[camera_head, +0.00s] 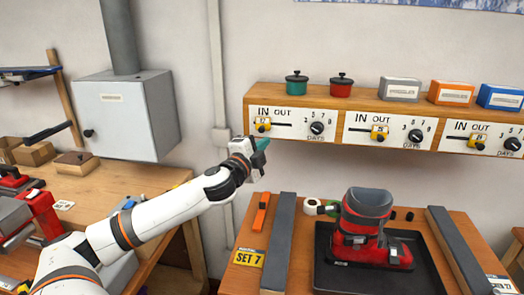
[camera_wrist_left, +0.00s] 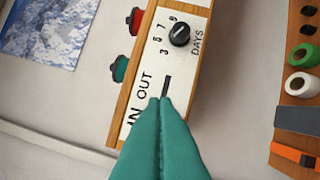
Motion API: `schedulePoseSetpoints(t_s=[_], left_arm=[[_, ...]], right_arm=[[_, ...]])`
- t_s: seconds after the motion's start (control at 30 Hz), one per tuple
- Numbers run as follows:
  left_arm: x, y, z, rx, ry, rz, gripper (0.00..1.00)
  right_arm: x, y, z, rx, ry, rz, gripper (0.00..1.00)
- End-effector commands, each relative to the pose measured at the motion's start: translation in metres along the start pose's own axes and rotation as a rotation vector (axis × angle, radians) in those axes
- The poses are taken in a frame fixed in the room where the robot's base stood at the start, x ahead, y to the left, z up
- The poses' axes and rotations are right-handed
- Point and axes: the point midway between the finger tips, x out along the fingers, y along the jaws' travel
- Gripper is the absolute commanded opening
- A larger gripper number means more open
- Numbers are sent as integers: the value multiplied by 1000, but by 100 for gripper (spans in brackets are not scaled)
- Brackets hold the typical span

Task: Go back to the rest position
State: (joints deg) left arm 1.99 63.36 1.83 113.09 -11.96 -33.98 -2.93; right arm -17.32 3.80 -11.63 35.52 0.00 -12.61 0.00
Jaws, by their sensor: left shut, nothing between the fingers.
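My left gripper (camera_head: 264,144) is raised in front of the wall, just below the left end of the wooden shelf (camera_head: 290,92). In the left wrist view its teal fingers (camera_wrist_left: 161,101) are pressed together with nothing between them. They point at the leftmost IN/OUT panel (camera_head: 292,122), over part of its slot. I cannot tell whether the tips touch the panel. In the head view, the panel's yellow slider (camera_head: 263,125) is at the IN end; in the wrist view the fingers hide it. My right gripper is not in view.
A grey cabinet (camera_head: 125,115) hangs at left above another bench. Green (camera_head: 297,86) and red (camera_head: 341,86) pots stand on the shelf.

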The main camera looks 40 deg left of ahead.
Motion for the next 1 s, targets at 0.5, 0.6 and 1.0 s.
schedulePoseSetpoints(t_s=[0.5, 0.6, 1.0], left_arm=[[-4, 0, 0, 0, 0, 0, 0], [-4, 0, 0, 0, 0, 0, 0], [-60, -123, 3, -225, 161, -228, 0]], right_arm=[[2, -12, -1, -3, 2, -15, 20], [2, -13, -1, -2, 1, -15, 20], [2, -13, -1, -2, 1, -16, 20]])
